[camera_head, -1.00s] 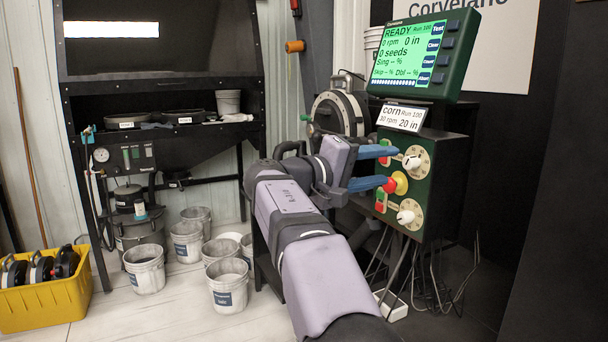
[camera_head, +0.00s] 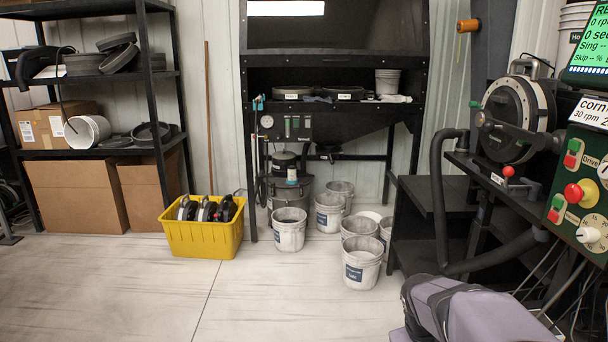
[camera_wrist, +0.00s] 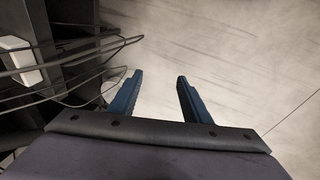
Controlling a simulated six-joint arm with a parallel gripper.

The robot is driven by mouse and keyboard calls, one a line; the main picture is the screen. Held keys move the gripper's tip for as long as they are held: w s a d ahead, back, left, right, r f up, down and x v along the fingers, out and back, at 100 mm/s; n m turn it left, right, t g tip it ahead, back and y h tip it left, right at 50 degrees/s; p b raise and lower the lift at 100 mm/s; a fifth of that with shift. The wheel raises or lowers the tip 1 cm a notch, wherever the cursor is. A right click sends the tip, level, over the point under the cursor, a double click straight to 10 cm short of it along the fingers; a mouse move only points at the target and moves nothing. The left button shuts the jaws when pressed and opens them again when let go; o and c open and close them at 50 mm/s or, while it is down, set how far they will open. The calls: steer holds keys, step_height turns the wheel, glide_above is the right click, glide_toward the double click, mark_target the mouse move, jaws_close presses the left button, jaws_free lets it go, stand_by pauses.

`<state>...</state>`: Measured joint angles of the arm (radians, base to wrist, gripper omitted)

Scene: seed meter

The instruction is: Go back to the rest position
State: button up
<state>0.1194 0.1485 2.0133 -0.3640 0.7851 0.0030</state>
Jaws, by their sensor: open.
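My gripper (camera_wrist: 158,95) shows in the wrist view with its two blue fingers apart and nothing between them. It points down over the pale floor (camera_wrist: 225,60), beside dark stand parts and cables at the left. In the head view the fingers are out of sight. Only a lilac part of my arm (camera_head: 485,315) shows at the bottom right edge. The control panel (camera_head: 580,195) with its red knob and white dial is at the right edge, partly cut off, and my arm is apart from it.
A seed meter (camera_head: 515,118) sits on a black stand left of the panel. Several buckets (camera_head: 362,262) and a yellow crate (camera_head: 203,240) stand on the floor. Cables (camera_wrist: 75,72) hang near the gripper's left side. The front left floor is clear.

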steer(key=s+a+f+m+g+y, duration=0.15)
steer(key=s+a+f, duration=0.3)
steer(key=s, duration=0.45)
steer(key=s+a+f+g+y, duration=0.2)
steer(key=s+a+f, duration=0.3)
steer(key=s, duration=0.5)
step_height(320, 180, up, 39)
steer(key=w+a+t+p, duration=0.1)
steer(key=p, duration=3.5)
steer(key=shift+w+a+r+p, duration=0.15)
steer(key=shift+w+a+p, duration=0.15)
steer(key=shift+p, duration=0.05)
